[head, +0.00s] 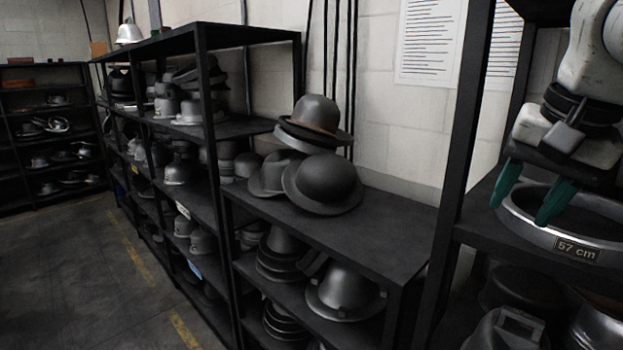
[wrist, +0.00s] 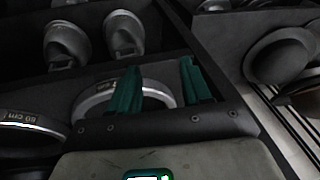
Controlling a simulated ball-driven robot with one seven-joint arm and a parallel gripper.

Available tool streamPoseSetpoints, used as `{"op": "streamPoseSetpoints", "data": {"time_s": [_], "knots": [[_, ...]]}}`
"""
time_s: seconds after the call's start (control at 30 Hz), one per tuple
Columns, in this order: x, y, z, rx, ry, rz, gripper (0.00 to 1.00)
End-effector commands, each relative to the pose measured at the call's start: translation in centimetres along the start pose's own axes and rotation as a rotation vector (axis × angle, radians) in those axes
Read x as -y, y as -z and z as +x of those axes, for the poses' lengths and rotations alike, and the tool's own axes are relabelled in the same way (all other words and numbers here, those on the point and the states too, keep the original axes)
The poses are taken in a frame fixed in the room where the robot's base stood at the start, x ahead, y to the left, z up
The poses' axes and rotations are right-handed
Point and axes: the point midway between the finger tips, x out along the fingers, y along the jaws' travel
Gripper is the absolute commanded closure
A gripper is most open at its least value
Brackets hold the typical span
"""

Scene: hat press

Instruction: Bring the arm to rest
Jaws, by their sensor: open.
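My gripper (head: 521,208) is at the right of the head view, fingers pointing down, with two green fingers spread apart. It is at the metal ring labelled "57 cm" (head: 526,222), which lies on the right-hand black shelf.
A black shelf post (head: 463,160) stands just left of my gripper. A lower shelf (head: 400,225) to the left bears several dark hats (head: 325,182). Another ring labelled "60 cm" (wrist: 30,122) shows in the wrist view. The floor (head: 80,260) at left is clear.

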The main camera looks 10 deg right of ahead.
Motion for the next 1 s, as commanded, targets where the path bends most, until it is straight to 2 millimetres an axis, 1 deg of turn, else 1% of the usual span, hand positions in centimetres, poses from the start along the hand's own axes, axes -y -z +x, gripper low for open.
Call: {"op": "streamPoseSetpoints", "data": {"time_s": [0.03, 0.17, 0.3, 0.37, 0.5, 0.57, 0.63, 0.77, 0.8, 0.87, 0.9, 0.97, 1.0], "knots": [[0.8, -0.3, 0.7, 0.012, 0.043, -0.03, 0.52], [3.1, -0.9, 2.3, 0.027, 0.175, -0.118, 0.52], [5.5, -1.7, 4.7, 0.036, 0.333, -0.207, 0.52], [6.3, -2.1, 5.8, 0.036, 0.394, -0.234, 0.52], [7.7, -3.1, 8.9, 0.032, 0.512, -0.276, 0.52], [8.0, -3.6, 10.4, 0.03, 0.552, -0.287, 0.52], [8.2, -4.4, 12.4, 0.026, 0.59, -0.296, 0.52], [7.8, -6.2, 16.6, 0.021, 0.632, -0.301, 0.52], [7.6, -6.9, 18.0, 0.02, 0.637, -0.301, 0.52], [7.0, -8.0, 20.2, 0.019, 0.638, -0.302, 0.52], [6.6, -8.8, 21.7, 0.02, 0.634, -0.303, 0.52], [5.7, -10.2, 24.0, 0.021, 0.622, -0.305, 0.52], [5.0, -11.2, 25.5, 0.022, 0.61, -0.308, 0.52]]}}
